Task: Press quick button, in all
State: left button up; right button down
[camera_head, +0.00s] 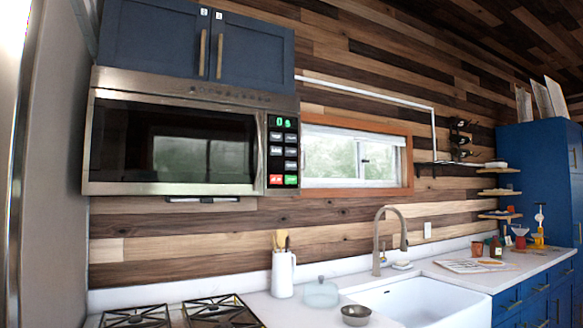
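A steel microwave (265,92) hangs under the dark blue upper cabinet at the left, with its dark glass door shut. Its black control panel (284,159) is at the right end of its front. The green display (283,123) seems to read "0 s". Below it are several pale buttons (291,152), with a red button (276,180) and a green button (291,180) at the bottom. The labels are too small to read, so I cannot tell which is the quick button. Neither of my grippers is in view.
Below the microwave are a gas stove (137,317), a white utensil jug (283,273), a glass lidded dish (320,293) and a small bowl (356,315). A white sink (462,309) with a tall faucet (380,240) is to the right. The space before the panel looks clear.

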aim_at(289, 165)
jog(key=i+l, duration=0.95)
jog(key=u, duration=1.25)
